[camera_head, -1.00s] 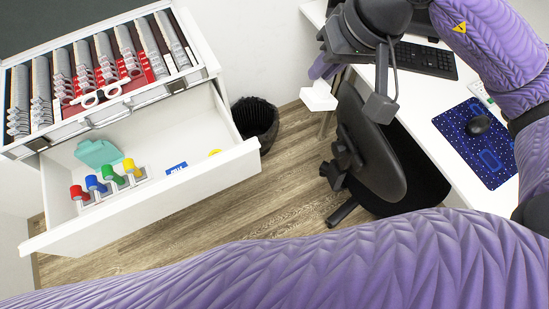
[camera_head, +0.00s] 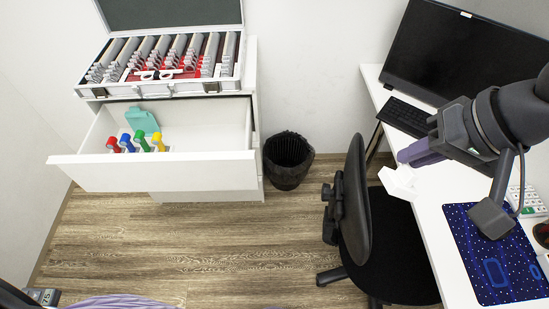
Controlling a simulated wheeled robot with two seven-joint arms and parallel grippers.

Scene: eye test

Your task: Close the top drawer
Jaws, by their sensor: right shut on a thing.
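The top drawer (camera_head: 155,172) of the white cabinet is pulled well out towards me. Inside it are a teal item (camera_head: 141,121) and several small items with red, blue, green and yellow tops (camera_head: 127,142). My right gripper (camera_head: 405,166) is on the right, in front of the desk and far from the drawer. It is shut on a small white thing (camera_head: 399,183), whose exact kind I cannot tell.
An open lens case (camera_head: 160,87) sits on the cabinet. A black waste bin (camera_head: 288,160) stands to its right. A black chair (camera_head: 357,205) stands before the white desk (camera_head: 436,228), which holds a monitor (camera_head: 470,52) and keyboard (camera_head: 406,117). The wooden floor (camera_head: 190,235) before the cabinet is clear.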

